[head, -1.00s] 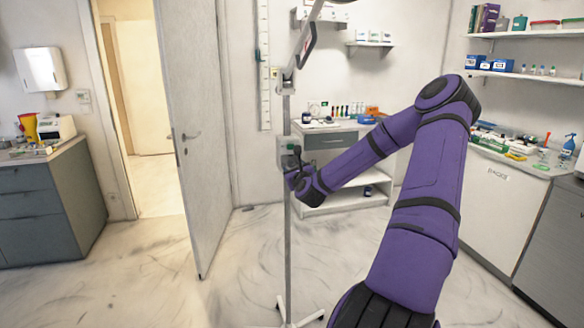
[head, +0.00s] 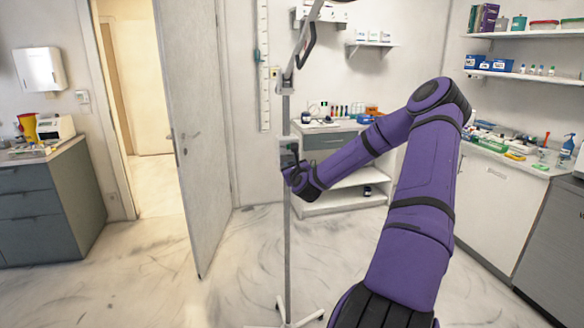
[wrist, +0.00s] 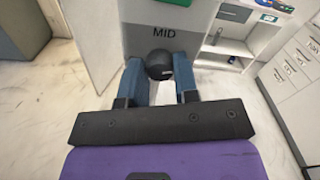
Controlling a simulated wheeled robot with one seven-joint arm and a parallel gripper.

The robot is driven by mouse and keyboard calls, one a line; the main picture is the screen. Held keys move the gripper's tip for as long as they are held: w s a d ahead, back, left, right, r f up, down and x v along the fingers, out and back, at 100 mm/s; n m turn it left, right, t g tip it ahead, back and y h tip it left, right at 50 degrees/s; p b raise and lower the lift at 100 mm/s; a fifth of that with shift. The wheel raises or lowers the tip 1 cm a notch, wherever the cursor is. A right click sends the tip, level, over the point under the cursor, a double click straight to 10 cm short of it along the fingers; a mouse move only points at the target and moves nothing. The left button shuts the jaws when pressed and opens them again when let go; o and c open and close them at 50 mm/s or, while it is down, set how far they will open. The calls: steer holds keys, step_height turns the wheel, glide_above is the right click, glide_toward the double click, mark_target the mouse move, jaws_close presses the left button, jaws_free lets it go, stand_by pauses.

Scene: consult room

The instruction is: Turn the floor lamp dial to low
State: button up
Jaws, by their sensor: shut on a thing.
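The floor lamp (head: 287,225) stands upright on a thin grey pole, with a grey control box (head: 287,144) partway up. In the wrist view, the box face (wrist: 145,12) carries the printed word MID just above a round black dial (wrist: 159,65). No pointer mark is readable on the dial. My gripper (wrist: 159,76) has its two blue-grey fingers on either side of the dial and is shut on it. In the head view, my gripper (head: 291,168) is at the control box, partly hidden, and the dial cannot be made out.
A half-open door (head: 190,140) stands left of the lamp. A small white shelf unit (head: 345,200) is behind my forearm. A white cabinet (head: 490,200) is at the right and a grey cabinet (head: 45,215) at the left. The floor around the lamp is clear.

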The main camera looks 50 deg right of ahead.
steer(key=shift+n, duration=16)
steer(key=shift+f, duration=0.1)
steer(key=o, duration=0.9)
